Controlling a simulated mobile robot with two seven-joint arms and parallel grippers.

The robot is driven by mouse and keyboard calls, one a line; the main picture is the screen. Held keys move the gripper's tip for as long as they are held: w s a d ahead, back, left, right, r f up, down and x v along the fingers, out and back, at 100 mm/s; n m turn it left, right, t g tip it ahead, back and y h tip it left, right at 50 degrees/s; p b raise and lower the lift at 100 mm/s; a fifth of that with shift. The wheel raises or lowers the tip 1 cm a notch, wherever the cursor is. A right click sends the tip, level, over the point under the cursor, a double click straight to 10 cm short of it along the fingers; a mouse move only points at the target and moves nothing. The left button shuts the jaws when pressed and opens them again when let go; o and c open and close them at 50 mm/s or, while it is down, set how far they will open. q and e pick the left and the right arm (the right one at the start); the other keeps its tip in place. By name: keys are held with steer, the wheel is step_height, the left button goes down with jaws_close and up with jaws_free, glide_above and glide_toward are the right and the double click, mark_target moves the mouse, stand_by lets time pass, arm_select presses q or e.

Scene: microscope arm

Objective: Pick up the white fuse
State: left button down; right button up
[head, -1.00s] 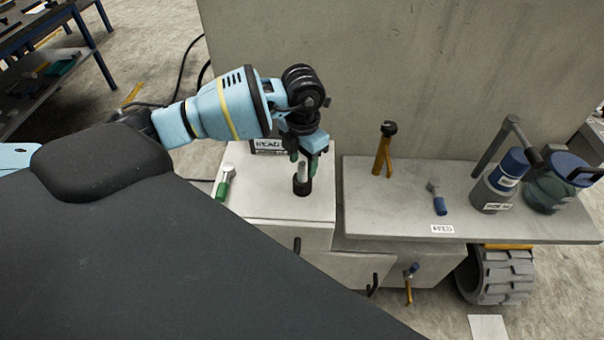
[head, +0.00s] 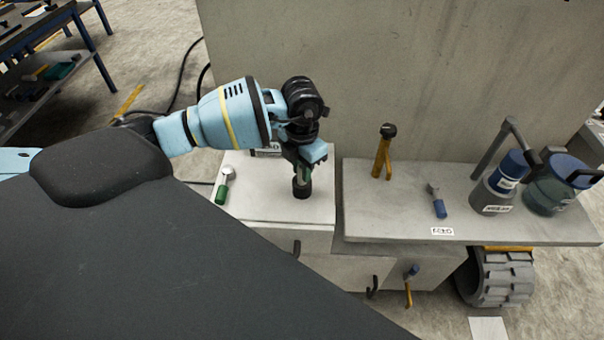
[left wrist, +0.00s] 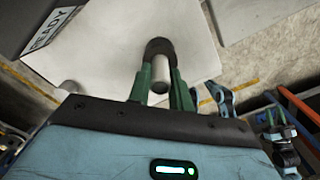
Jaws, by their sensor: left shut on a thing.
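The white fuse shows in the left wrist view (left wrist: 160,76) as a pale cylinder between two green fingers. Its far end is at a dark round holder (left wrist: 158,47). In the head view the black holder (head: 302,188) stands on the white cabinet top (head: 262,203). My left gripper (head: 303,172) points down just above the holder, and its fingers are shut on the fuse (left wrist: 160,88). In the head view the fingers and wrist mostly hide the fuse. I cannot tell whether the fuse still sits in the holder. My right gripper is not in view.
On the grey bench (head: 400,215) stand an orange tool (head: 383,152), a blue-handled tool (head: 437,202) and two blue-lidded containers (head: 497,187) (head: 549,185). A sign (left wrist: 45,28) stands behind the holder. A wall rises behind.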

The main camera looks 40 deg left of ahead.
arm_select(q)
step_height(320, 180, up, 10)
steer(key=shift+r, duration=0.1)
stand_by(0.4)
